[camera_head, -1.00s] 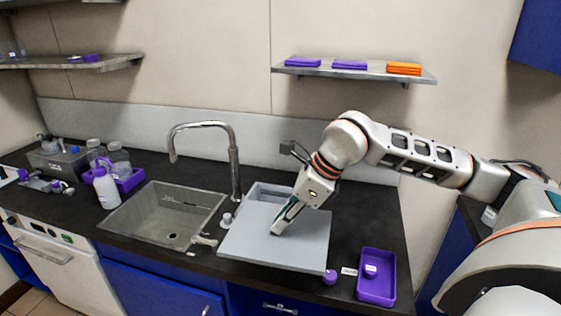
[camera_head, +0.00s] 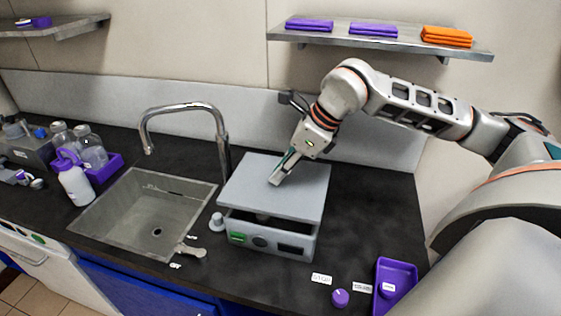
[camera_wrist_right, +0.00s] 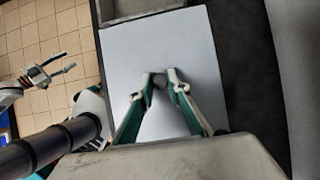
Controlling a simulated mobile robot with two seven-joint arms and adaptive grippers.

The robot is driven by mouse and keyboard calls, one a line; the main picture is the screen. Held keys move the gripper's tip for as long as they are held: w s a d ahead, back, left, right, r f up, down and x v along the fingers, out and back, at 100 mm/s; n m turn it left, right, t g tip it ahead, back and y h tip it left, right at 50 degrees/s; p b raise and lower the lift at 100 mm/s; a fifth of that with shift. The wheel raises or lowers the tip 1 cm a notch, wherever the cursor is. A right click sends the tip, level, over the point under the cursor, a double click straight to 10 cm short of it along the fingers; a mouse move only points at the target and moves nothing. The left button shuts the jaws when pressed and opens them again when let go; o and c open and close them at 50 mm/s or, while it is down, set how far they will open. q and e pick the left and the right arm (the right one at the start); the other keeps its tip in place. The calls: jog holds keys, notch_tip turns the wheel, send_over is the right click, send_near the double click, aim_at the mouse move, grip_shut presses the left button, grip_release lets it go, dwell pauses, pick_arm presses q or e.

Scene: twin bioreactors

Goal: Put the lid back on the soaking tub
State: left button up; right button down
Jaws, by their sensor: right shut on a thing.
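The lid (camera_head: 298,200) is a flat light-grey panel, held roughly level over the soaking tub. The soaking tub (camera_head: 296,236) is a grey box with a green panel and a dark panel on its front. A dark gap shows between the lid's front edge and the tub's front rim, so the lid sits towards the back; I cannot tell whether they touch. My right gripper (camera_head: 283,174) is shut on the lid's small grey knob (camera_wrist_right: 160,81). The lid also fills the middle of the wrist view (camera_wrist_right: 205,85). My left gripper (camera_wrist_right: 58,70) shows there at the left, fingers apart and empty.
The sink (camera_head: 150,212) and its tap (camera_head: 222,135) are close on the tub's left, with a small grey knob (camera_head: 217,220) between. A purple tray (camera_head: 398,272) and a purple round piece (camera_head: 340,298) lie at front right. Counter right of the tub is clear.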

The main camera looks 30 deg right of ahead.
aim_at(284, 182)
jog(key=shift+w+f, duration=0.1)
jog(key=shift+f+b, duration=0.65)
jog(key=shift+f, duration=0.05)
notch_tip(284, 182, down, 2)
jog(key=shift+f+b, duration=0.15)
jog(key=shift+b, duration=0.7)
jog(key=shift+f+b, duration=0.5)
jog(key=shift+f, duration=0.15)
jog(key=shift+r, duration=0.1)
jog(key=shift+f+b, duration=0.65)
jog(key=shift+b, duration=0.15)
dwell(2.2)
dwell(0.3)
jog(key=c, duration=1.8)
grip_release()
jog(key=shift+c, duration=0.2)
